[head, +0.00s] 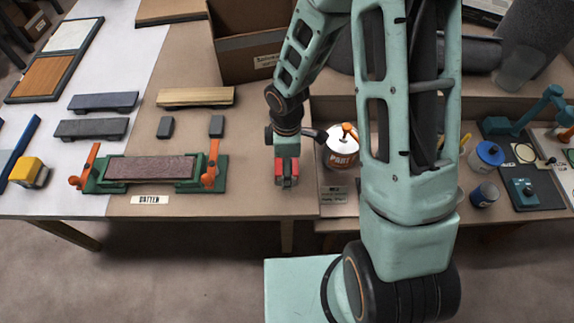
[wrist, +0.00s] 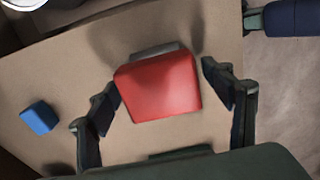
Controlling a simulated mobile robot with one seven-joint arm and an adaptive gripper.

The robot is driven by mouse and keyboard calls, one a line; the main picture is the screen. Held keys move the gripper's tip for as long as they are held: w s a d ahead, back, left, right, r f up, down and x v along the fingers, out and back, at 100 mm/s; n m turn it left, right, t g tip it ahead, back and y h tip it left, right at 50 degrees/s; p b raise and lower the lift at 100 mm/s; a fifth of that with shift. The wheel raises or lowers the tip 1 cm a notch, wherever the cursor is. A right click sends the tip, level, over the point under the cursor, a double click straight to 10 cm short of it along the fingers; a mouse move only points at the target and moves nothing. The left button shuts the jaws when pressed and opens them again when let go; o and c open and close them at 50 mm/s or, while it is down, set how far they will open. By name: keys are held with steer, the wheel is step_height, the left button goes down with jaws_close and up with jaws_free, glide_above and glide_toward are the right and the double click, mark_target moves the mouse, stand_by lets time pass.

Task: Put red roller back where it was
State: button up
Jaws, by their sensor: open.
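The red roller (wrist: 160,88) shows in the wrist view as a red block with a grey strip along its far edge. It lies between the two spread fingers of my gripper (wrist: 163,84), with a gap on each side. In the head view my gripper (head: 287,182) points down over the table's front part, just right of the green sanding fixture (head: 222,172). Red shows at its fingers there, and the fingers partly hide the roller. I cannot tell whether the roller touches the table.
A white and orange paint can (head: 341,152) stands close to the right of my gripper. A cardboard box (head: 245,60) stands behind. A small blue block (wrist: 39,118) lies at the left in the wrist view. The table's front edge is near, with floor beyond.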

step_height(320, 180, up, 12)
steer(key=p, duration=0.1)
steer(key=shift+r+p, duration=0.15)
steer(key=shift+p, duration=0.2)
